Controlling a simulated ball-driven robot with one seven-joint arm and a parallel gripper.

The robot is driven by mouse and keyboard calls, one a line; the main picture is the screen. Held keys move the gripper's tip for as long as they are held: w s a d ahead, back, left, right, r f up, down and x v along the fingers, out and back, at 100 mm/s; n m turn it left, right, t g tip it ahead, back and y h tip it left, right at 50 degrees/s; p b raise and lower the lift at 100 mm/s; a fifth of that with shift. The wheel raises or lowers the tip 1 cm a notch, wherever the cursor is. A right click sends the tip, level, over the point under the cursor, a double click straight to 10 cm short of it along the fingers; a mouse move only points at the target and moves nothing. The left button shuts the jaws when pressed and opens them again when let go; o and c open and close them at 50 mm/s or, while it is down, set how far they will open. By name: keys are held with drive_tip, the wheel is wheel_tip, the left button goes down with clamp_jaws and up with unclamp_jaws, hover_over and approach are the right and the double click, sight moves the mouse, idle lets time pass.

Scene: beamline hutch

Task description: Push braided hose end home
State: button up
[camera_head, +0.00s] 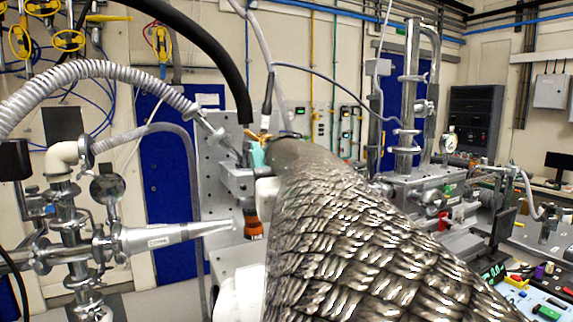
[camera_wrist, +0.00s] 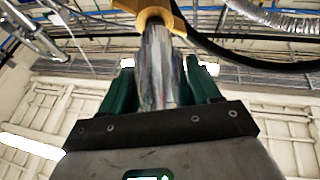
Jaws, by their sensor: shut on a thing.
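A thick braided metal hose (camera_head: 345,225) fills the middle and lower right of the head view and narrows toward a smooth grey end (camera_head: 300,152). In the wrist view my gripper (camera_wrist: 160,82) has dark green fingers shut on a silver cylinder, which looks like the hose end (camera_wrist: 158,60). The cylinder's far end meets a brass-coloured fitting (camera_wrist: 155,17); I cannot tell whether a gap is left. In the head view a small teal part and brass show just left of the hose. The hose hides most of my gripper there.
A black hose (camera_head: 200,45) comes down from the upper left close to the fitting. A grey perforated plate (camera_head: 212,180) stands behind. Steel vacuum pipework with a cone (camera_head: 175,236) is at left. A cluttered bench (camera_head: 535,300) is at right.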

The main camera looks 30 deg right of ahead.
drive_tip(key=shift+w+d, duration=0.2)
drive_tip(key=shift+w, duration=0.6)
drive_tip(key=o, duration=0.8)
drive_tip(key=shift+s+f, duration=0.1)
drive_tip(key=b+v, duration=0.3)
drive_tip(key=v, duration=0.7)
drive_tip(key=shift+s+f, duration=0.2)
drive_tip(key=shift+s, duration=0.1)
